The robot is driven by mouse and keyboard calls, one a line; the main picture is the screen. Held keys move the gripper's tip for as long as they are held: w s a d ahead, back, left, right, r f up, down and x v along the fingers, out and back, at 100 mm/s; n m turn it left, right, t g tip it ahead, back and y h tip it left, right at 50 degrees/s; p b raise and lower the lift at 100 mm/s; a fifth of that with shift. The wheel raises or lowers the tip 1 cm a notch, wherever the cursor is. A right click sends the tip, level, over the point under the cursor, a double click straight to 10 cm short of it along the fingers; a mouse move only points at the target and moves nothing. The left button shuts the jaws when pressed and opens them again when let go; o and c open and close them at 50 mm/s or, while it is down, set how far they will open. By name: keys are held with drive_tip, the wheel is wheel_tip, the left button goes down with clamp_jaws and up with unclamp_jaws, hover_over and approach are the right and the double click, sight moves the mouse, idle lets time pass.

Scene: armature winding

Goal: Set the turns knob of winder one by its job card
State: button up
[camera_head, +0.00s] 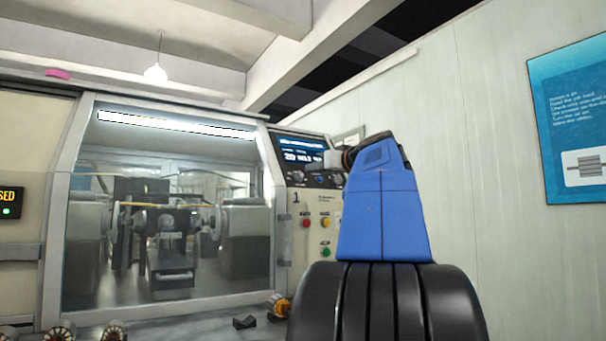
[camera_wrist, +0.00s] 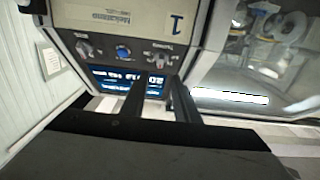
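Winder one (camera_head: 309,260) is a pale cabinet marked "1", with a glazed bay to its left. Its upper panel has a lit blue display, whose text is too small to read surely. In the wrist view the panel appears upside down, with a dark knob (camera_wrist: 160,58) under small lettering that seems to read "Turns". My gripper (camera_wrist: 158,82) has its two dark fingers apart, with the knob showing just beyond their tips; contact cannot be told.
Another dark knob (camera_wrist: 88,50) and a blue button (camera_wrist: 123,53) share the panel. Red, yellow and green buttons (camera_head: 326,252) sit lower on the cabinet. A blue poster (camera_head: 575,110) is on the right wall. Several wound parts (camera_head: 60,332) lie at the front left.

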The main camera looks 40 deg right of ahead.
sight(300, 172)
drive_tip(key=x, duration=0.9)
drive_tip(key=shift+w, duration=0.1)
drive_tip(key=shift+c, duration=0.3)
drive_tip(key=c, duration=0.6)
